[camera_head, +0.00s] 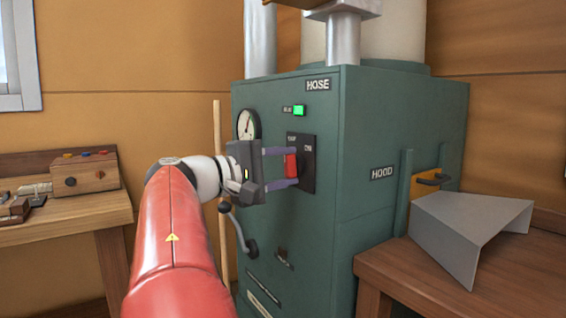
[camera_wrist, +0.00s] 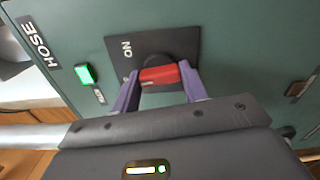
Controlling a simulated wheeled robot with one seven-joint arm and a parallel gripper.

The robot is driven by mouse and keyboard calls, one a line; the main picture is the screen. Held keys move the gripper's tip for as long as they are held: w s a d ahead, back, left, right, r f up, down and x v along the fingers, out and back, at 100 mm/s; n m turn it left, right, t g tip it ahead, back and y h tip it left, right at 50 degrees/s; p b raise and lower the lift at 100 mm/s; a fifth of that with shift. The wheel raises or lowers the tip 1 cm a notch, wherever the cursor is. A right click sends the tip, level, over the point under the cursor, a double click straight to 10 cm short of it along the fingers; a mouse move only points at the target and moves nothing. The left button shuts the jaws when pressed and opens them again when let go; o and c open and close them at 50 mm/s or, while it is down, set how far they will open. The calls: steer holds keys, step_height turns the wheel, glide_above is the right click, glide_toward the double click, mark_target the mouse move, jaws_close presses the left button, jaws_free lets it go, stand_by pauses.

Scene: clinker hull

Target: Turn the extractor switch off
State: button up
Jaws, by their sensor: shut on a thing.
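The extractor switch is a red handle (camera_head: 291,164) on a dark plate (camera_head: 307,180) on the front of the green cabinet (camera_head: 350,100). My gripper (camera_head: 288,167) reaches it from the left, its two purple fingers above and below the handle. In the wrist view the fingers of my gripper (camera_wrist: 158,88) stand on either side of the red handle (camera_wrist: 160,75), shut on it. The plate (camera_wrist: 125,64) reads "ON" near one corner; its other lettering is too small or hidden. A green lamp (camera_head: 299,111) is lit above the plate and shows in the wrist view (camera_wrist: 84,74).
A round gauge (camera_head: 247,124) and a crank lever (camera_head: 238,228) are on the cabinet front near my arm. A workbench with a wooden box (camera_head: 84,173) is at left. A grey bent sheet (camera_head: 470,225) lies on the wooden table (camera_head: 400,268) at right.

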steer(key=shift+n+p, duration=0.8)
steer(key=shift+n, duration=0.9)
steer(key=o, duration=1)
steer(key=shift+a, duration=0.1)
steer(key=v, duration=0.7)
steer(key=shift+s+a, duration=0.25)
steer(key=shift+a+f, duration=0.1)
